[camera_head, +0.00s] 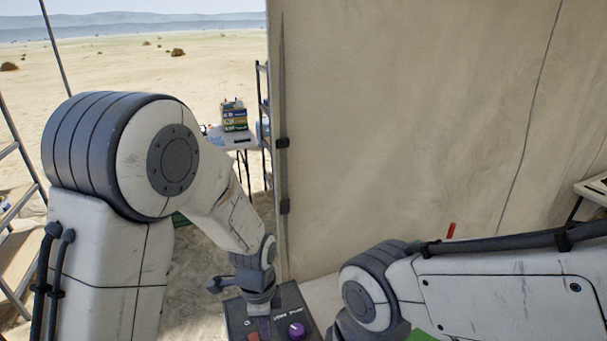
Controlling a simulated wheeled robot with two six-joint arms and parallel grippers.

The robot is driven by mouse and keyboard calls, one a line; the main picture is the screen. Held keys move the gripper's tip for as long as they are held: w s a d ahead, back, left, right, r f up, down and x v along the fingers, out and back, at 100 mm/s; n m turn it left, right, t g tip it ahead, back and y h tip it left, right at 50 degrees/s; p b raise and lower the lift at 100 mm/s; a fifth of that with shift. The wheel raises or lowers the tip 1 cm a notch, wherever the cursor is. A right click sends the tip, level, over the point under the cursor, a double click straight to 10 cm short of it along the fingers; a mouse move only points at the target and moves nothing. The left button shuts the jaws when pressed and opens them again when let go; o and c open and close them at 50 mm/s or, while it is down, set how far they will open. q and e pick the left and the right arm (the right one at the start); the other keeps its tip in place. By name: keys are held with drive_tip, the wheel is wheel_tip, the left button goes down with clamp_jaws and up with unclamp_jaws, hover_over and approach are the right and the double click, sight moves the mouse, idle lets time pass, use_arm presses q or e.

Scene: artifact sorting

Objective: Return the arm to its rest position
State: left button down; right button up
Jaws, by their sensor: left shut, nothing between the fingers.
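My left arm (165,160) rises at the left, and its forearm slopes down to the lower middle. My left gripper (260,308) points down over a dark control box (287,300) at the bottom edge. It is shut with nothing in it; its fingertips are hard to make out, and I cannot tell whether they touch the box. The box has a purple knob (296,331), a red button (253,337) and white lettering. My right arm (480,290) reaches in from the right, with its gripper out of the picture.
A tan canvas wall (400,120) stands behind the box. A shelf ladder (18,160) is at the far left. A white table (238,140) with stacked boxes (234,116) stands outside on sand. A small red object (451,230) shows behind my right arm. Another table (594,188) is at the right edge.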

use_arm(q)
drive_tip(key=s+d+r+n+b, duration=0.2)
drive_tip(key=s+r+n, duration=0.1)
drive_tip(key=s, duration=0.6)
drive_tip(key=s+d+r+n+b, duration=0.2)
drive_tip(key=s+n+b, duration=0.1)
drive_tip(key=s+n, duration=0.3)
drive_tip(key=s, duration=0.2)
drive_tip(key=shift+s+r+n+h+b, duration=0.3)
drive_tip(key=shift+s+r+h, duration=0.1)
use_arm(e)
wheel_tip(320, 180, down, 7)
drive_tip(key=shift+r, duration=0.1)
